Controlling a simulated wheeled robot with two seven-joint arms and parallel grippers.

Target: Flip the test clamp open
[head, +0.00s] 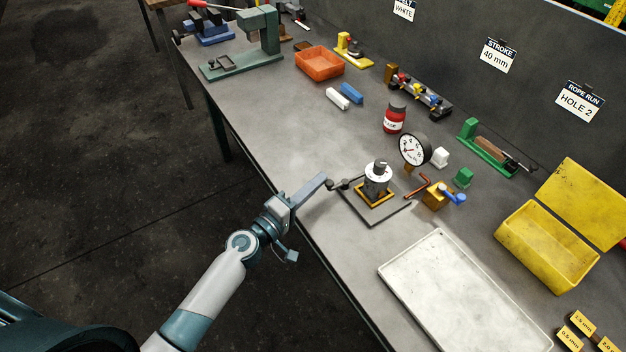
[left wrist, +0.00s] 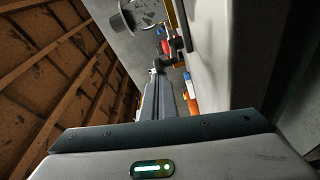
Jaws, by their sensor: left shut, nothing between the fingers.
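A small fixture on a dark base plate (head: 372,209) stands near the table's front edge. It has a yellow frame, a grey cylinder (head: 377,170) with a white ring, and a dark lever (head: 345,183) with a knob pointing left. I take this as the test clamp, though no label shows it. My left gripper (head: 322,181) is shut and empty, its tip just left of the lever's knob; I cannot tell whether they touch. In the left wrist view the shut fingers (left wrist: 166,92) point toward dark fixture parts (left wrist: 174,46) near the top.
A dial gauge (head: 414,149) and a yellow block with a blue lever (head: 437,195) stand right of the fixture. A white tray (head: 388,268) lies in front, a yellow box (head: 545,250) at right. A red bottle (head: 394,118) stands behind. The table left of the fixture is clear.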

